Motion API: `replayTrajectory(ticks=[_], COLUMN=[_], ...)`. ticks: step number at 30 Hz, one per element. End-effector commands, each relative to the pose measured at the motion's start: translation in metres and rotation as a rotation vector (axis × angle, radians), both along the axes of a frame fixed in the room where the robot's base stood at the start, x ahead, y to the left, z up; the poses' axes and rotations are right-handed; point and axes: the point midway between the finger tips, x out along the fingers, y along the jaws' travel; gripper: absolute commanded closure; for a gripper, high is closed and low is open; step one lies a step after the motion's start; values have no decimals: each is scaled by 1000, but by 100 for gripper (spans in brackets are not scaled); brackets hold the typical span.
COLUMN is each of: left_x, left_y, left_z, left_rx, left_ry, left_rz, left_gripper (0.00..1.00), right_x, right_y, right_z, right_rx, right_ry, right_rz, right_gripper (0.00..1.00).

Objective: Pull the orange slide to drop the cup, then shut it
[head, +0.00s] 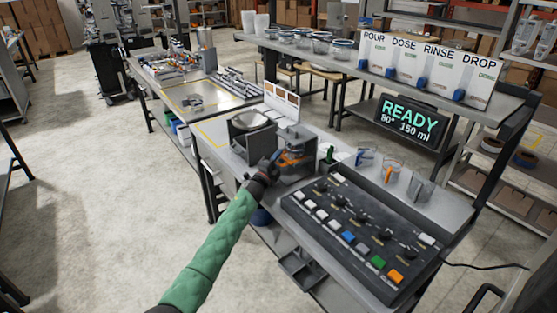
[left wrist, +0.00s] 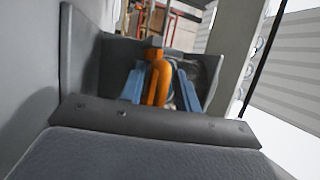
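The orange slide (head: 291,159) shows on the front of a grey dispenser (head: 297,139) in the middle of the bench. My left gripper (head: 274,160) is at its left side in the head view. In the left wrist view an upright orange handle (left wrist: 158,84) stands between the two blue-grey fingers of my left gripper (left wrist: 161,80). The left finger is close to the handle, and a gap shows on the right, so the fingers look open around it. A cup in the dispenser cannot be made out. My right gripper is not in view.
A grey box with a round bowl (head: 250,120) stands left of the dispenser. A button panel (head: 355,232) lies in front on the right. A display (head: 409,120) reads READY.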

Motion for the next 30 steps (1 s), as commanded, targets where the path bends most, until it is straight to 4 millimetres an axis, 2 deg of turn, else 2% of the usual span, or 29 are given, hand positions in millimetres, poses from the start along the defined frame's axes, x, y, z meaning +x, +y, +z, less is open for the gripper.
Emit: replayTrajectory(ticks=[1,5,6,13,17,24,30], left_x=[0,0,0,-2,-12,-30,-34], left_y=[0,0,0,4,19,44,48], left_z=[0,0,1,2,3,3,5], left_rx=[0,0,-1,-1,1,-2,-3], left_ry=[0,0,-1,-2,-3,-3,-5], left_rz=[0,0,0,0,1,0,-1], left_gripper=[72,97,100,100,100,100,100], right_x=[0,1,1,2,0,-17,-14], right_y=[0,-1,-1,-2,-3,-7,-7], right_z=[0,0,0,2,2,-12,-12], right_rx=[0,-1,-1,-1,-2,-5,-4], right_ry=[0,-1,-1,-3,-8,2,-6], right_rz=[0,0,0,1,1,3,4], right_gripper=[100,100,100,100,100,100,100])
